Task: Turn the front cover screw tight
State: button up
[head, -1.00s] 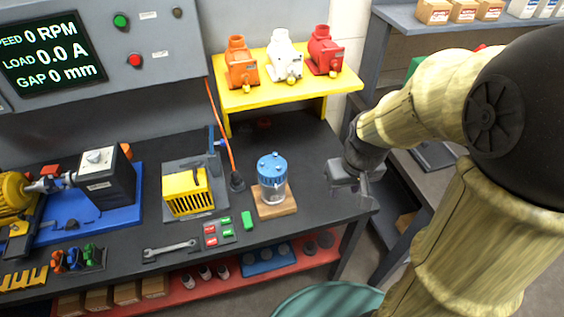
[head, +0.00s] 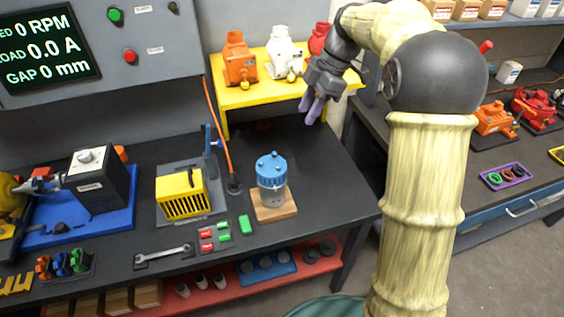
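My gripper (head: 311,108) hangs in the air in front of the yellow shelf's right end, well above the bench. Its two purple fingers show a gap between them, with nothing seen in it. A yellow slatted cover (head: 182,194) stands on a grey plate on the bench. A black motor box (head: 101,181) sits on a blue base at the left. No front cover screw can be made out at this size. My gripper touches none of these.
The yellow shelf (head: 247,96) carries an orange (head: 240,63), a white (head: 284,58) and a red pump (head: 319,38). A wrench (head: 165,255) and small red and green blocks (head: 215,236) lie at the bench front. The bench (head: 333,192) right of the jar is clear.

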aim_at(279, 167)
jog(key=shift+f, duration=0.1)
jog(key=p+x, duration=0.3)
jog(key=x, duration=1.4)
jog(key=shift+s+f, duration=0.1)
